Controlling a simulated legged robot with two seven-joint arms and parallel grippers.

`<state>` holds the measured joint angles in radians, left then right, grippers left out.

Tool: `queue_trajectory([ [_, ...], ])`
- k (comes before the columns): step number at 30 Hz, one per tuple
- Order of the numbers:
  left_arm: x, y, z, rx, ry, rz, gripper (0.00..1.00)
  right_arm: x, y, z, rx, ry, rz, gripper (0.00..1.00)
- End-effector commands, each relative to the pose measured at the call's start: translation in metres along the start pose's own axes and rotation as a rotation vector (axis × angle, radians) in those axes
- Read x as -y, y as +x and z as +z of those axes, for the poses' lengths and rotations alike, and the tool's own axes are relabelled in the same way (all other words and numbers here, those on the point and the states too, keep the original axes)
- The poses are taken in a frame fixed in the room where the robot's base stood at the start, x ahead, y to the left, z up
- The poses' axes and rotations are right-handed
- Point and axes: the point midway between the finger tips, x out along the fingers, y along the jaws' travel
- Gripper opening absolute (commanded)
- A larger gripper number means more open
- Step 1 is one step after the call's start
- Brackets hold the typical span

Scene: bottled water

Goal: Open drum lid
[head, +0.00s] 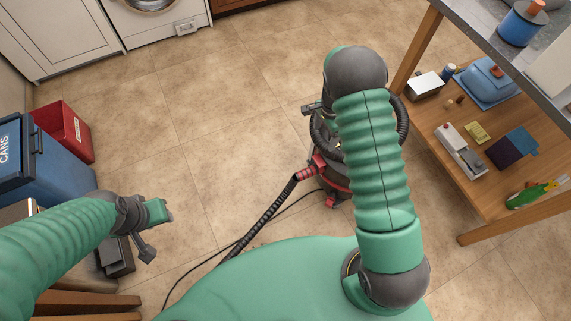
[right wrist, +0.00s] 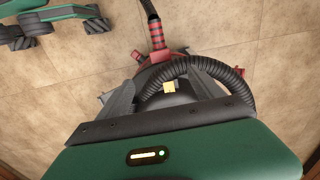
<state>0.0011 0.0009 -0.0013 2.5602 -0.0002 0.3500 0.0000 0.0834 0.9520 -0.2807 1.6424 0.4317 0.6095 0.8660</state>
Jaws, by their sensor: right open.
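The drum of a vacuum cleaner (head: 328,172) stands on the tiled floor, dark with red parts, partly hidden behind my right arm in the head view. A black ribbed hose curls around its top, and another length leaves through a red connector (head: 305,173). In the right wrist view, the dark lid (right wrist: 180,100) with a small yellow label lies just below my open right gripper (right wrist: 160,80). Its fingers straddle the lid area and the hose arc (right wrist: 208,64); I cannot tell whether they touch. My left gripper (head: 153,230) hangs at the left, away from the drum.
A wooden shelf table (head: 470,238) with several items stands at the right. Blue (head: 58,158) and red bins (head: 66,130) stand at the left. A thin black cord (head: 187,272) runs over the floor. Floor behind and left of the drum is clear.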

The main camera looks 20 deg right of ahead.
Motion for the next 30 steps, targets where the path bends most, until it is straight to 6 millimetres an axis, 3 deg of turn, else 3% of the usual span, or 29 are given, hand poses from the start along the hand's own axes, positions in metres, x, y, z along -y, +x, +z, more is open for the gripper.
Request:
queue_trajectory([
  [5,-0.001,0.008,0.001,-0.002,0.003,0.001,0.36,0.000,0.021,-0.004,-0.001,0.025,0.004,0.76],
  [13,-0.001,0.034,0.008,-0.001,0.003,0.001,0.36,0.002,0.087,0.005,-0.016,0.018,0.008,0.76],
  [21,-0.001,0.057,0.013,-0.001,0.002,0.001,0.36,0.001,0.152,0.001,-0.012,0.018,0.006,0.76],
  [25,-0.001,0.061,0.014,-0.001,0.002,0.001,0.36,0.001,0.167,0.001,-0.010,0.017,0.005,0.76],
  [30,-0.001,0.061,0.014,-0.001,0.003,0.001,0.36,0.002,0.170,0.002,-0.013,0.017,0.004,0.76],
])
